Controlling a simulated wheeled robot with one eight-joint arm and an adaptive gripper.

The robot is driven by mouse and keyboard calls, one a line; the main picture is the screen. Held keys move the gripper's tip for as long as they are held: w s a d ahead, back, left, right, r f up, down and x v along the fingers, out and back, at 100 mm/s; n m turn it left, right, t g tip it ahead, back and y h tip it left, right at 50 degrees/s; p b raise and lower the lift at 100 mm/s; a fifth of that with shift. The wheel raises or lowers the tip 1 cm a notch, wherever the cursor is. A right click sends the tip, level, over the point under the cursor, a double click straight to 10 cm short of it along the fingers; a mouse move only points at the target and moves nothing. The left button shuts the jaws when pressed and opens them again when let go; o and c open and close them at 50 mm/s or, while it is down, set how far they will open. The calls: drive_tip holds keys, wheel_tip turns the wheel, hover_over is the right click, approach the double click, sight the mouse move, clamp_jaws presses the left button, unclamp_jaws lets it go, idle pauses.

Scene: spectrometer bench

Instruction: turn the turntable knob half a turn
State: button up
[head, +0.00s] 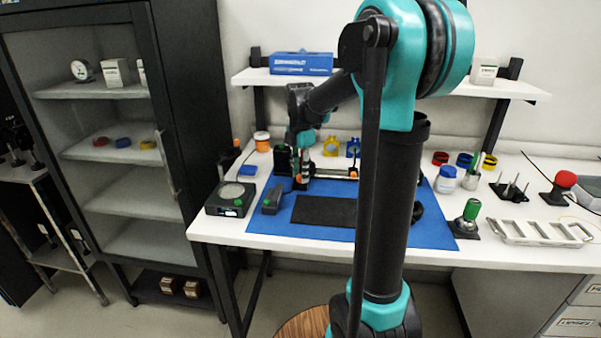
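My gripper (300,180) points down over the back left of the blue mat (262,231), beside a low dark apparatus with a pale horizontal bar (332,173) and orange end pieces. The fingers are small and merge with the dark parts there, so I cannot tell whether they are open, shut or touching anything. I cannot make out the turntable knob or its angle. My own arm covers the middle of the bench and part of the apparatus.
A black pad (325,211) lies on the mat. A square device with a round plate (230,197) stands at the left. A green-topped black stand (470,214) and a metal rack (541,232) are at the right. A shelf (505,90) runs behind. The front left bench edge is clear.

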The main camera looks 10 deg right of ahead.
clamp_jaws()
